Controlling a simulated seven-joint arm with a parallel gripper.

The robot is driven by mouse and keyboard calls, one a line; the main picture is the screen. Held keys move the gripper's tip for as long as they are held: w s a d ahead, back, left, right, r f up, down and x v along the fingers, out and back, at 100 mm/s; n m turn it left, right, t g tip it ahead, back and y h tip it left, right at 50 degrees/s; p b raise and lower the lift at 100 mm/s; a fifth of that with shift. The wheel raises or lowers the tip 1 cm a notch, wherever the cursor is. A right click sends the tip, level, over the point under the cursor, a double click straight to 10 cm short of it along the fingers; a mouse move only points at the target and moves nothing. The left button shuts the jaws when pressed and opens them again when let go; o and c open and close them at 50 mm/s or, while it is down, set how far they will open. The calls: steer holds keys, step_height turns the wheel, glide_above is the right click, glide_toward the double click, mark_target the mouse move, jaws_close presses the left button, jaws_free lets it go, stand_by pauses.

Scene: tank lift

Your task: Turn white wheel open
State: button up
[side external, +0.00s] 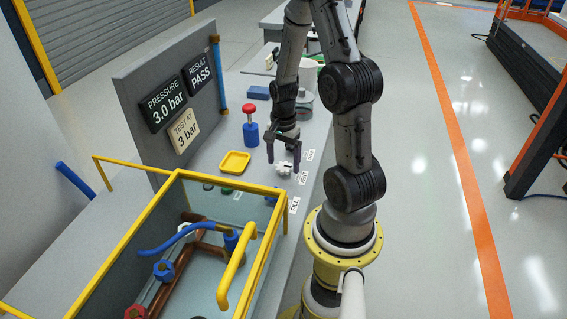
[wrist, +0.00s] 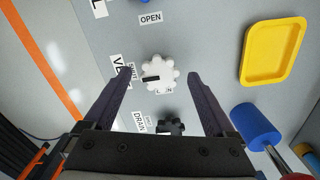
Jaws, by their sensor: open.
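The white wheel (wrist: 160,72) is a lobed knob with a black bar mark on its left side, seen from above in the wrist view. A label reading OPEN (wrist: 150,19) lies beyond it, and a VENT label is to its left, partly hidden by a finger. In the side view the white wheel (side external: 284,168) sits on the grey bench. My gripper (wrist: 160,74) is open, with one finger on each side of the wheel and a visible gap to both. It points down over the wheel in the side view (side external: 284,158). I cannot tell the exact height.
A black wheel (wrist: 171,127) by the DRAIN label is close to the white one. A yellow tray (side external: 234,162) and a blue cylinder with a red knob (side external: 250,128) stand nearby. A yellow-framed tank (side external: 155,205) is in front. A panel (side external: 180,98) shows 3.0 bar and PASS.

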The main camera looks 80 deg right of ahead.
steer(key=shift+f, duration=0.55)
steer(key=c, duration=1.4)
